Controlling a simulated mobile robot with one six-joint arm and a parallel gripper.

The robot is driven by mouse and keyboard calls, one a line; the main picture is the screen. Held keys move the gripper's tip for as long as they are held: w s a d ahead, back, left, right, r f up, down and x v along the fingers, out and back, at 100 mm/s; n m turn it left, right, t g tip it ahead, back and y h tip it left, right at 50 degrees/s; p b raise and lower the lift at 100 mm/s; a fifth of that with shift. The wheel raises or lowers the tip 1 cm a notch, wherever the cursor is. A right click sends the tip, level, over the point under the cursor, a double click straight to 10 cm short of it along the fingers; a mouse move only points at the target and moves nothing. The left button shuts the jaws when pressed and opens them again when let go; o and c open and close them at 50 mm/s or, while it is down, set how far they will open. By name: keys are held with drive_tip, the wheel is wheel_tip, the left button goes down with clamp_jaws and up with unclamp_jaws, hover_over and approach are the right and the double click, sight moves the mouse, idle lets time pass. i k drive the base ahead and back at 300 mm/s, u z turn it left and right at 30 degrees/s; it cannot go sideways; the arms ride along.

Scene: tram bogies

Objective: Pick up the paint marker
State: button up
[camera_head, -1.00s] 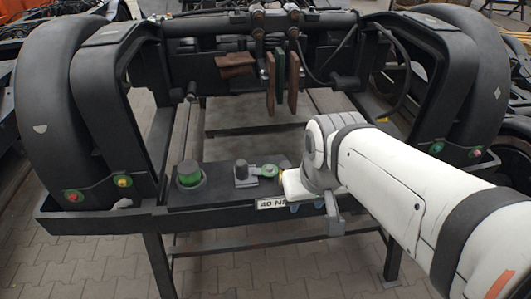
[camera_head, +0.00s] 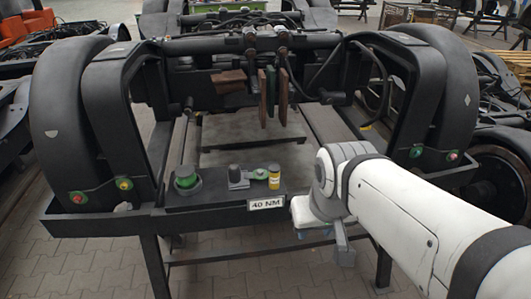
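No thing in view is plainly a paint marker. A small yellow cylinder with a pale band (camera_head: 274,177) stands upright at the right of the dark tray (camera_head: 217,201) on the bogie's front beam; I cannot tell whether it is the marker. My gripper (camera_head: 310,233) is at the end of the white arm, to the right of and in front of the tray, low by the beam's front edge. Its fingers are mostly hidden by my wrist, so I cannot see whether they are open or hold anything.
Black curved guards (camera_head: 75,115) rise at both sides.

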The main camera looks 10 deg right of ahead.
sight(274, 169)
drive_tip(key=i, duration=0.9)
drive_tip(key=u, duration=0.05)
